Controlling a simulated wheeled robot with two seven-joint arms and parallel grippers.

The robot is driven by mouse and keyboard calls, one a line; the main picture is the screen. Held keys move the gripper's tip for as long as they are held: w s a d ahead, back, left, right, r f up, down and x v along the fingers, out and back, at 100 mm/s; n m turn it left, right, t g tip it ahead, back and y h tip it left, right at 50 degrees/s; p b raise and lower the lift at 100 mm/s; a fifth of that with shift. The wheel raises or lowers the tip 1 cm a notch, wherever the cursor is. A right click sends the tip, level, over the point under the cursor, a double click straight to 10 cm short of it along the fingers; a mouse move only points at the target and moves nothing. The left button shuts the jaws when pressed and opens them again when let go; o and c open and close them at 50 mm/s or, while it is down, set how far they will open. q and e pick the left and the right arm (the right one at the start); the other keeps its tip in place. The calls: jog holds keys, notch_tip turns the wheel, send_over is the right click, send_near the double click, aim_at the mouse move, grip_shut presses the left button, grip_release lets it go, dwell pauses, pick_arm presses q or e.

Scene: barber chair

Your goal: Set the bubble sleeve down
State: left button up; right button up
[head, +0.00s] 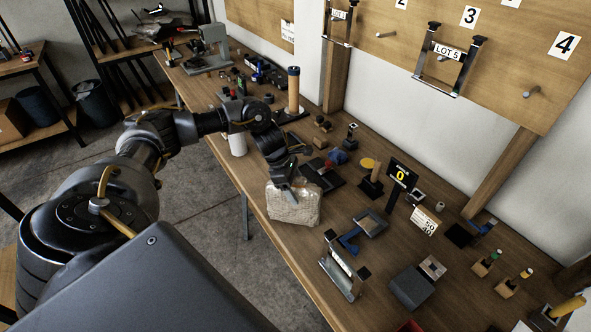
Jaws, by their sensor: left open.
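The bubble sleeve (294,205) looks like a pale, translucent pouch and rests upright on the wooden bench near its front edge. My left gripper (287,186) is directly above it, with its fingertips at the sleeve's top edge. The gripper is open. Whether a finger still touches the sleeve is too small to tell. My right gripper is not in view.
The bench (290,255) is crowded. Right of the sleeve are a blue-handled tool (349,240), a metal bracket stand (342,268), a grey box (411,288) and a black sign with a yellow 0 (401,176). A dark tray (319,174) lies just behind.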

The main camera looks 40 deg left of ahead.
pick_arm(q)
jog(key=shift+r, duration=0.1)
jog(key=shift+r+p, duration=0.25)
jog(key=shift+p, duration=0.15)
jog(key=b+v, duration=0.3)
jog(key=v, duration=0.3)
jog(key=shift+a, duration=0.2)
jog(key=v, duration=0.4)
jog(key=shift+r, duration=0.3)
jog(key=shift+s+a+r, duration=0.15)
jog(key=shift+s+r, duration=0.05)
jog(key=shift+r, duration=0.3)
